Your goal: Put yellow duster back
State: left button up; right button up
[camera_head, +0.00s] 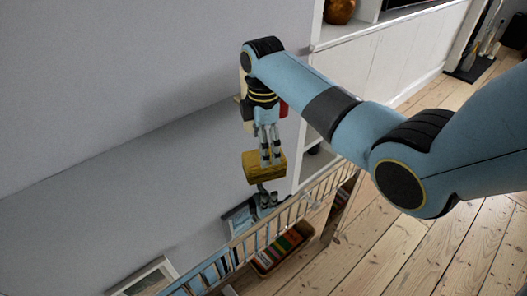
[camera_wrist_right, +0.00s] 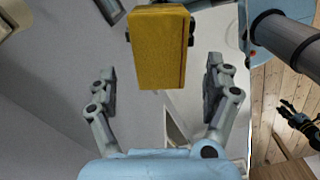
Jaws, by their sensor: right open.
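The yellow duster (camera_head: 264,167) is a yellow block held in the air left of the middle in the head view. It also shows large at the top of the right wrist view (camera_wrist_right: 158,45). My right gripper (camera_head: 268,148) reaches down to it, and its fingertips overlap the block in the head view. In the wrist view the right gripper (camera_wrist_right: 160,88) is open, with its fingers spread wide and the duster beyond them. My left gripper (camera_head: 265,197), partly hidden, is just below the duster. Dark pads press on two sides of the block in the wrist view.
A wooden railing (camera_head: 290,215) runs beneath the grippers, with a box of books (camera_head: 280,250) beside it on the floorboards. White shelving (camera_head: 385,55) with a brown pot (camera_head: 339,11) stands behind. Bare floorboards (camera_head: 400,250) are free at the lower right.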

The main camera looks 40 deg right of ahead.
notch_tip(320, 180, up, 8)
jog(key=shift+r, duration=0.15)
dwell(0.5)
